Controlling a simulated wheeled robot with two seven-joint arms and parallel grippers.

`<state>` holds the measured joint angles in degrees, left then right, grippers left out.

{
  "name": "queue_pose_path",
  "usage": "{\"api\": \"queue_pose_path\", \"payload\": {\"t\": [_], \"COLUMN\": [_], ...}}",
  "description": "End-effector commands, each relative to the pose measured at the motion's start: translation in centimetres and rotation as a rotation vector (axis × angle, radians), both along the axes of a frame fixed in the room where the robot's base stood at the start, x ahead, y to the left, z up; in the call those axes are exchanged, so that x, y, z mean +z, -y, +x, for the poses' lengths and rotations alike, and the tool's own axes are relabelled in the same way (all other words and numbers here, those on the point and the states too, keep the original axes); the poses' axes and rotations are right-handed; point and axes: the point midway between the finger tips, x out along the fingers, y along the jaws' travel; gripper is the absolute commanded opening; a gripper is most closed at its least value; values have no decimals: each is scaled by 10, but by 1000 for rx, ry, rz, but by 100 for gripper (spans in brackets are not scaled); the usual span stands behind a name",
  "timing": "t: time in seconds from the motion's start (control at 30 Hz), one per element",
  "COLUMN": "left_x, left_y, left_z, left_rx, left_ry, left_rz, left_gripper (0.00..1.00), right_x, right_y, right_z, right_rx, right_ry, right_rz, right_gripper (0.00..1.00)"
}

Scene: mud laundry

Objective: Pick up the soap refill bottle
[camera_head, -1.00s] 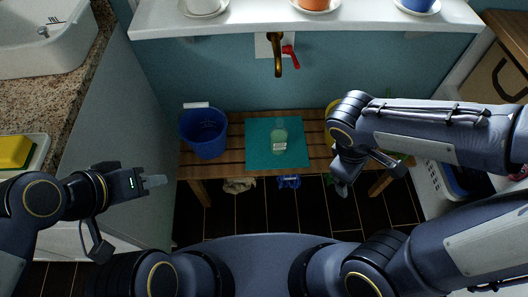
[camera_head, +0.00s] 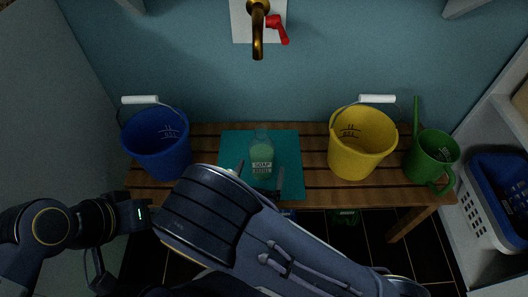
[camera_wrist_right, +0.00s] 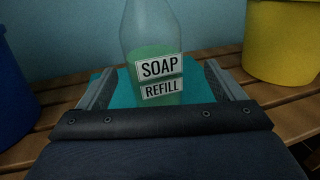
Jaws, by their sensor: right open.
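The soap refill bottle (camera_head: 262,158) is clear with green liquid and stands upright on a teal mat (camera_head: 228,142) on the wooden bench. It also shows in the right wrist view (camera_wrist_right: 153,50), its label facing me. My right gripper (camera_head: 260,178) is open, with one finger on each side of the bottle's near side. The bottle's base is hidden behind the gripper body.
A blue bucket (camera_head: 157,146) stands left of the mat on the slatted bench (camera_head: 314,184). A yellow bucket (camera_head: 360,146) and a green watering can (camera_head: 431,156) stand to the right. A brass tap (camera_head: 258,30) with a red handle is on the wall above. A white basket (camera_head: 481,208) is at far right.

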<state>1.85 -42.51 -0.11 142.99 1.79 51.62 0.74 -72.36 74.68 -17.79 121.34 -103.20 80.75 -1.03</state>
Motion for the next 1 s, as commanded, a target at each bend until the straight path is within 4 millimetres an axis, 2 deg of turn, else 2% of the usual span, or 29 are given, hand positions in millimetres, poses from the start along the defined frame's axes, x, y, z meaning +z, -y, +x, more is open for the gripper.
{"api": "queue_pose_path", "payload": {"t": [0.27, 0.5, 0.63, 0.83, 1.0], "left_x": [-2, -5, -5, -5, -5], "left_y": [0, 0, 0, 0, 0], "left_z": [0, 0, 0, 0, 0], "left_rx": [0, 0, 0, 0, 0], "left_ry": [0, 0, 0, 0, 0], "left_rz": [0, 0, 0, 0, 0], "left_gripper": [36, 36, 36, 36, 36], "right_x": [-2, -4, -3, -3, -3], "right_y": [4, 7, 9, 9, 9], "right_z": [31, 66, 74, 74, 74], "right_rx": [0, 0, 1, 2, 1], "right_ry": [2, 0, 1, 0, 0], "right_rz": [-1, -1, -2, -2, -2], "right_gripper": [88, 88, 88, 88, 67]}}
